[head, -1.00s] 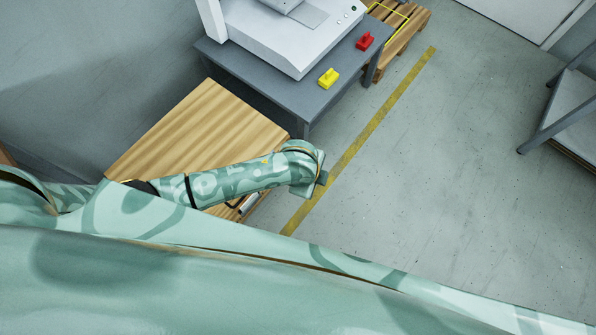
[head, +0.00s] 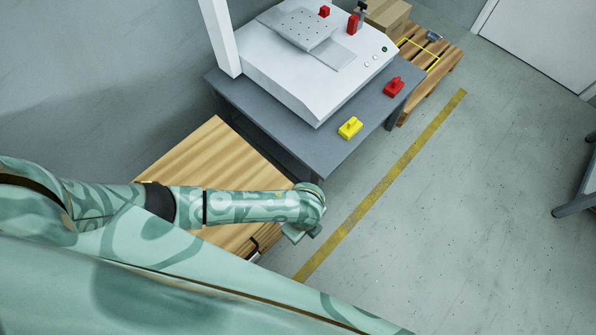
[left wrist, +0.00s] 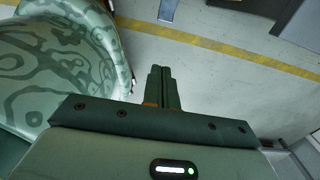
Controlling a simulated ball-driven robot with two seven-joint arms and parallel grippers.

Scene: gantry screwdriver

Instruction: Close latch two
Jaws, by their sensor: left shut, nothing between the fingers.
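A white gantry machine (head: 300,85) stands on a grey table. Its grey fixture plate (head: 297,26) has small holes. A small red block (head: 323,11) sits at the plate's far edge. A red upright piece (head: 352,25) with a dark part beside it stands to the right of the plate. I cannot tell which part is latch two. My left gripper (head: 309,234) is low in front of the table, away from the machine. In the left wrist view its fingers (left wrist: 163,72) are together and empty above the floor. My right gripper is not in view.
A yellow block (head: 350,128) and a red block (head: 394,87) sit on the grey table's (head: 330,159) front edge. A wooden surface (head: 215,150) lies beneath my left arm. A pallet (head: 445,62) with a cardboard box (head: 386,17) stands behind.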

